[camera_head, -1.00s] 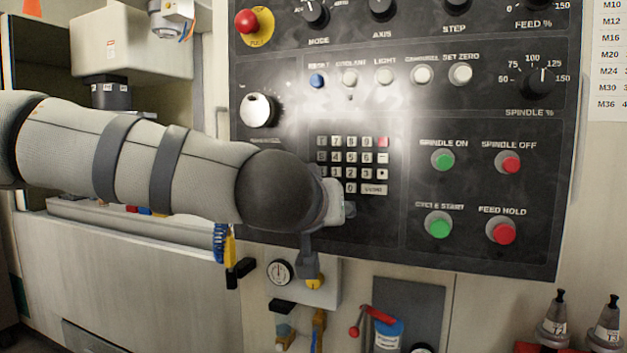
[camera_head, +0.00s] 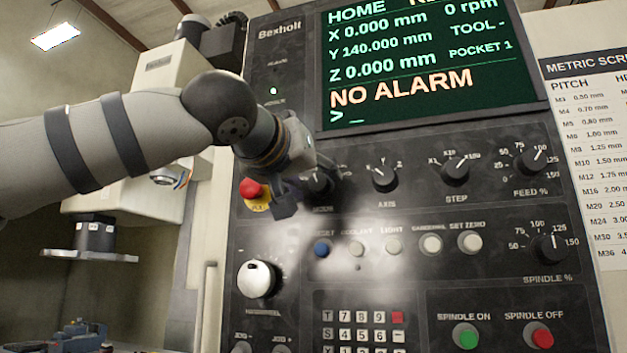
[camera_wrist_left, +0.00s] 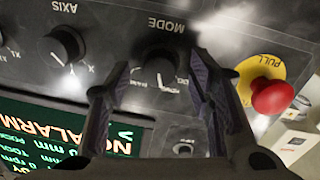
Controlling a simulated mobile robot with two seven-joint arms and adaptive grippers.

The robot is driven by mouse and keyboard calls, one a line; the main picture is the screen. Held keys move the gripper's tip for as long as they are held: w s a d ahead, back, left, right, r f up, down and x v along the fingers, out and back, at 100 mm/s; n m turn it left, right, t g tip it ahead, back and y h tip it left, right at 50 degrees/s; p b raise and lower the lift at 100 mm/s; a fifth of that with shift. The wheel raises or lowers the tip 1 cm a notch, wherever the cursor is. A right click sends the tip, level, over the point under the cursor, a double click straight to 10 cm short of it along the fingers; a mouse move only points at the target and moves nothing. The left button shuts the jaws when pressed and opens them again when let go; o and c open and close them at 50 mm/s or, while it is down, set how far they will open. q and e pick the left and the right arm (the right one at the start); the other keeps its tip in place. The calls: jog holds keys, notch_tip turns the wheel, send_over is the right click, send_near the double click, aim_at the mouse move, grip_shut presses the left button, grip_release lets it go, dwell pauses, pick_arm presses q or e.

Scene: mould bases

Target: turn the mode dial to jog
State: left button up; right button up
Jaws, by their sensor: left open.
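The black mode dial (camera_head: 318,184) sits on the dark control panel, left of the axis dial, partly hidden by my left gripper (camera_head: 303,186) in the head view. In the left wrist view the mode dial (camera_wrist_left: 160,66) shows upside down, with its label MODE beside it and its jog mark not readable. My left gripper (camera_wrist_left: 158,70) is open, with one finger on each side of the dial in that view. I cannot tell whether the fingers touch it. My right gripper is not in view.
The red emergency stop (camera_head: 251,188) is close to the left of the gripper; it also shows in the left wrist view (camera_wrist_left: 273,97). The axis dial (camera_head: 384,178) is to the right. The screen (camera_head: 430,70) above reads NO ALARM. A row of buttons lies below.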

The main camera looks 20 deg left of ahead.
pick_arm(q)
jog(key=shift+w, duration=0.25)
jog(key=shift+c, duration=0.5)
grip_shut()
jog(key=shift+n, duration=0.4)
jog(key=n, duration=0.2)
jog(key=shift+n, duration=2.6)
